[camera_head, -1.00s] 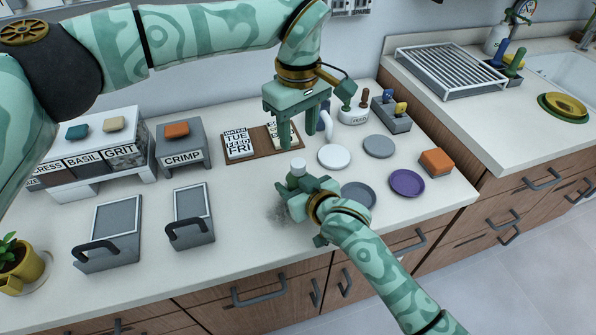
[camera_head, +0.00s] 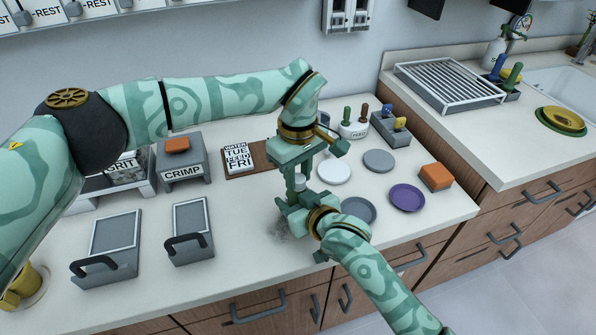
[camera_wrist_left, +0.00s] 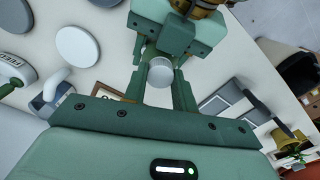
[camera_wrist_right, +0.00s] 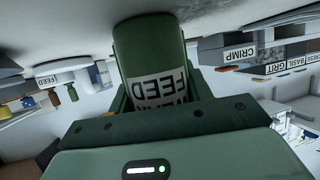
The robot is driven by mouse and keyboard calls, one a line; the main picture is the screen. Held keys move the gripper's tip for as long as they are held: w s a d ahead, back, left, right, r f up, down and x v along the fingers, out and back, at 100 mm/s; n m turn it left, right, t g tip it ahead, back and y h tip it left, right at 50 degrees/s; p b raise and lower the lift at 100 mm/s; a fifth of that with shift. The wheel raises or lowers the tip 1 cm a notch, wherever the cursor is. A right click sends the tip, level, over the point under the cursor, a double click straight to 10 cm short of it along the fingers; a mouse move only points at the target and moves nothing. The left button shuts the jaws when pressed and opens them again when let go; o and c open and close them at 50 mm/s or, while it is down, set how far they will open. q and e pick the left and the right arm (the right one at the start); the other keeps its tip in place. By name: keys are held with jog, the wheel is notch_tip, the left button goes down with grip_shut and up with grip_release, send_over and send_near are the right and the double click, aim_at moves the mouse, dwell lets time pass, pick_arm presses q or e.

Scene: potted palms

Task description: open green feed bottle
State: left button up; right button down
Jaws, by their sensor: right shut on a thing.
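The green feed bottle (camera_wrist_right: 152,50) fills the middle of the right wrist view, its white label reading FEED upside down. My right gripper (camera_wrist_right: 160,95) is shut on its body; in the head view this gripper mostly hides the bottle. The bottle's white cap (camera_wrist_left: 160,73) shows between the fingers of my left gripper (camera_wrist_left: 160,88) in the left wrist view. The left fingers look open, one on each side of the cap; I cannot tell whether they touch it. In the head view the left gripper (camera_head: 302,180) points down, directly above the right gripper (camera_head: 292,208).
Right of the grippers lie a white disc (camera_head: 334,171), grey discs (camera_head: 358,210) and a purple disc (camera_head: 407,197), with an orange block (camera_head: 435,177) beyond. A brown board with cards (camera_head: 238,158) and the CRIMP box (camera_head: 181,163) are left.

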pick_arm(q)
jog(key=n, duration=0.6)
jog(key=shift+n, duration=0.3)
grip_shut()
jog(key=o, duration=1)
grip_release()
jog(key=shift+o, duration=0.2)
jog(key=shift+r, duration=0.1)
